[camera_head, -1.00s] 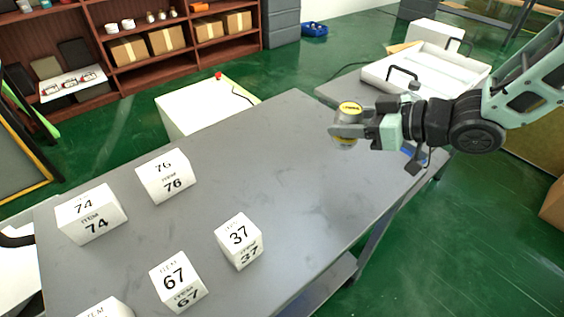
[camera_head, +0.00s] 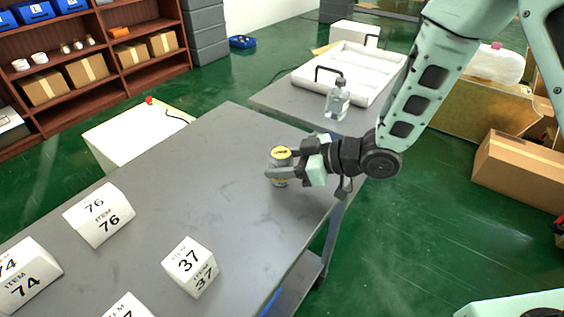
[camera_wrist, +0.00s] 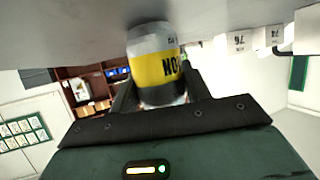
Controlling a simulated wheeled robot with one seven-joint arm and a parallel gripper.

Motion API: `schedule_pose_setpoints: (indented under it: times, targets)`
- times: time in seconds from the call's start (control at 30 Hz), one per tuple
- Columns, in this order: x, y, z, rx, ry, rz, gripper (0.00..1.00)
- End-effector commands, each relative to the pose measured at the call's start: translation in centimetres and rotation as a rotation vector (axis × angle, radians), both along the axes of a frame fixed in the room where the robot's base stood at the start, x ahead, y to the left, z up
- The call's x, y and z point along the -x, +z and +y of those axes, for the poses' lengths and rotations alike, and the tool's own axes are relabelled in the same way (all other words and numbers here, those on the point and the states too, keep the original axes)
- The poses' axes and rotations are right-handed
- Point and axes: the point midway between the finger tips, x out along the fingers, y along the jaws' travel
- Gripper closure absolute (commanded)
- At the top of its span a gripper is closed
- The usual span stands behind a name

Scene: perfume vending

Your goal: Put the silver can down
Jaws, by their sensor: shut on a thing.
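The silver can (camera_head: 279,180) has a yellow band and top and is near the far right end of the grey table (camera_head: 225,150) in the head view. My gripper (camera_head: 279,173) is shut on it from the right side. In the wrist view the silver can (camera_wrist: 155,62) stands between the two fingers, its yellow label with dark letters facing the camera. The can looks upright and low over the tabletop. I cannot tell whether its base touches the table.
White number blocks 37 (camera_head: 190,266), 76 (camera_head: 99,214) and 74 (camera_head: 28,275) stand on the table's near left part. The table around the can is clear. A clear bottle (camera_head: 337,100) and a white tray (camera_head: 350,72) are on the side table behind.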

Motion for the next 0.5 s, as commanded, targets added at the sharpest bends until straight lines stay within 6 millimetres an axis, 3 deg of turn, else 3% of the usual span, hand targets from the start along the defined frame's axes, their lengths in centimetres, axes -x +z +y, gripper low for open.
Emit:
schedule_pose_setpoints:
  times: [0.17, 0.2, 0.27, 0.5]
  targets:
    - [0.01, -0.31, 0.00, 0.000, 0.000, 0.000, 0.80]
    - [0.01, -0.36, -0.01, 0.001, 0.000, 0.001, 0.50]
    - [0.01, -0.27, -0.01, 0.001, 0.000, 0.001, 0.33]
    - [0.02, -0.26, 0.00, 0.001, 0.000, 0.001, 0.31]
